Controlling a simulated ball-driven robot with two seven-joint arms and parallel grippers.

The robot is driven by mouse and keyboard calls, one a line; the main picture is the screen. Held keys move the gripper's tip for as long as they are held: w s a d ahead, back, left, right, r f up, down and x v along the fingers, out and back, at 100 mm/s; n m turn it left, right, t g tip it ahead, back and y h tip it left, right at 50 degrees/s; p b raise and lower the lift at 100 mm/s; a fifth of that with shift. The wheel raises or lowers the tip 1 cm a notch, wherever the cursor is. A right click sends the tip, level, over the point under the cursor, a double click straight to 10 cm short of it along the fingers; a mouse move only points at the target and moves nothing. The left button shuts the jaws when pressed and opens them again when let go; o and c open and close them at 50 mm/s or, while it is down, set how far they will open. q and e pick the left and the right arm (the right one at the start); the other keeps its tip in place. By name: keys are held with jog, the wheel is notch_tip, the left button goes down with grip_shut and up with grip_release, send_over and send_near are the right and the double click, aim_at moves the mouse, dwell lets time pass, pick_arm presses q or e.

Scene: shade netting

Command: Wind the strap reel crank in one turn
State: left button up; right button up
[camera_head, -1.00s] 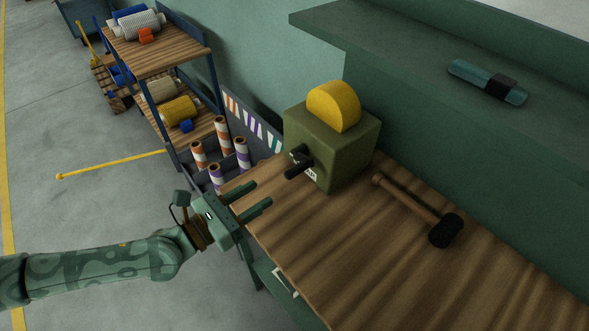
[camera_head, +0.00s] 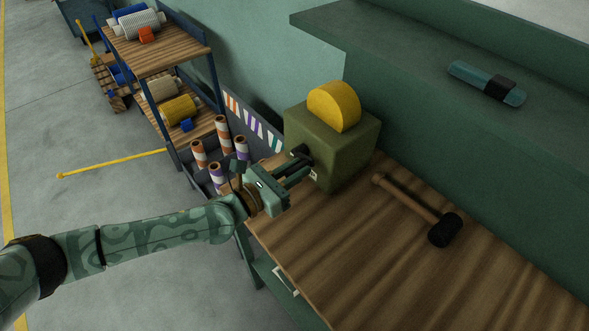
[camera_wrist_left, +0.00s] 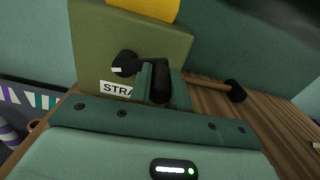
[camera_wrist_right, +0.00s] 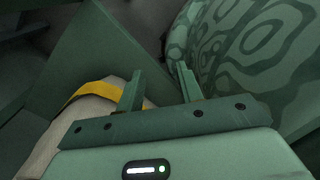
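The strap reel is an olive-green box (camera_head: 345,150) with a yellow half-disc (camera_head: 334,106) on top, standing on the wooden bench. Its black crank (camera_head: 300,151) is on the front face and also shows in the left wrist view (camera_wrist_left: 125,62), beside a partly hidden white label (camera_wrist_left: 115,89) reading "STRA". My left gripper (camera_head: 306,168) is at the crank. In the left wrist view its fingers lie close on both sides of the black crank handle (camera_wrist_left: 161,82), shut on it. My right gripper (camera_wrist_right: 160,75) is out of the head view; its fingers are apart with nothing visible between them.
A mallet (camera_head: 420,212) lies on the bench (camera_head: 370,270) right of the reel. A teal and black object (camera_head: 487,82) lies on the green ledge above. Striped rolls (camera_head: 199,154) stand in a bin left of the bench, near my left arm. Shelves with spools (camera_head: 180,108) stand behind.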

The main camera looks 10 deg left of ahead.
pick_arm(q)
grip_shut()
jog(key=shift+f, duration=0.1)
jog(key=shift+s+d+f+m+b, duration=0.1)
jog(key=shift+f+m+b, duration=0.2)
jog(key=shift+m, duration=0.45)
jog(key=shift+s+f+m+b, duration=0.15)
jog(key=shift+f+m, duration=0.25)
jog(key=shift+m, duration=0.35)
jog(key=shift+w+f+m+b, duration=0.1)
jog(key=shift+f+m+b, duration=0.25)
jog(key=shift+m, duration=0.6)
jog(key=shift+w+f+m+b, duration=0.15)
jog(key=shift+f+m, duration=0.3)
jog(key=shift+m, duration=0.5)
jog(key=o, duration=0.8)
grip_release()
jog(key=shift+s, duration=0.1)
